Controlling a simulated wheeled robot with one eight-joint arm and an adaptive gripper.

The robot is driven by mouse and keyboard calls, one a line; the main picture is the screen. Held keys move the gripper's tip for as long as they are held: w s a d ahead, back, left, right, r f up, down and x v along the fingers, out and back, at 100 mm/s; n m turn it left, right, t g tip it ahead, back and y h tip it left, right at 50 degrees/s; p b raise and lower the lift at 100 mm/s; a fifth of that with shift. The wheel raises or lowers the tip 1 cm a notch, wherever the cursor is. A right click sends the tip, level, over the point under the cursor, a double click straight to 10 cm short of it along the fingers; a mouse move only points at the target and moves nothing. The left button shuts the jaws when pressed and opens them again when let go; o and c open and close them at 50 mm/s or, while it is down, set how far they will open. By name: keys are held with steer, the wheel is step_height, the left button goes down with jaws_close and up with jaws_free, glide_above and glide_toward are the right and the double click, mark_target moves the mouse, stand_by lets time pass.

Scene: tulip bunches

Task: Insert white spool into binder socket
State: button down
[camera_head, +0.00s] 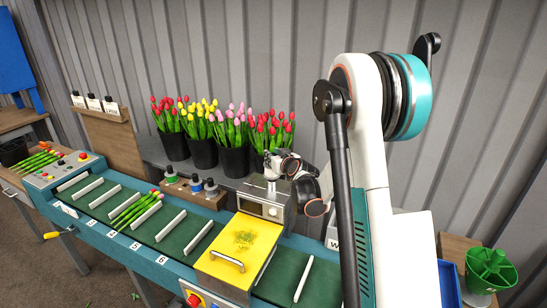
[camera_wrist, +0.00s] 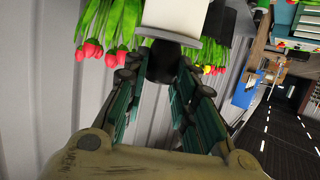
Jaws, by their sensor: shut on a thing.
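The white spool (camera_wrist: 172,14) shows at the top of the wrist view, with a pale flange and a black knob. My gripper (camera_wrist: 172,72) is shut on that black knob, with the white body beyond the fingertips. In the head view my gripper (camera_head: 272,160) is at the top of the silver binder (camera_head: 263,208), with the small white spool (camera_head: 271,174) just under its fingers. The spool looks upright over the binder's top. The socket is hidden, and I cannot tell whether the spool is inside it or just above it.
A wooden rack (camera_head: 189,193) with dark-knobbed spools stands left of the binder. A yellow cover (camera_head: 240,250) is in front of it. The green conveyor (camera_head: 165,222) carries white dividers and a tulip bunch (camera_head: 137,208). Black buckets of tulips (camera_head: 235,162) stand behind.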

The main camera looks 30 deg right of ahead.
steer(key=shift+f+b, duration=0.65)
steer(key=shift+f, duration=0.15)
steer(key=c, duration=1.2)
jaws_free()
steer(key=shift+c, duration=0.2)
steer(key=shift+r, duration=0.1)
steer(key=shift+r+p, duration=1.35)
steer(key=shift+r, duration=1.15)
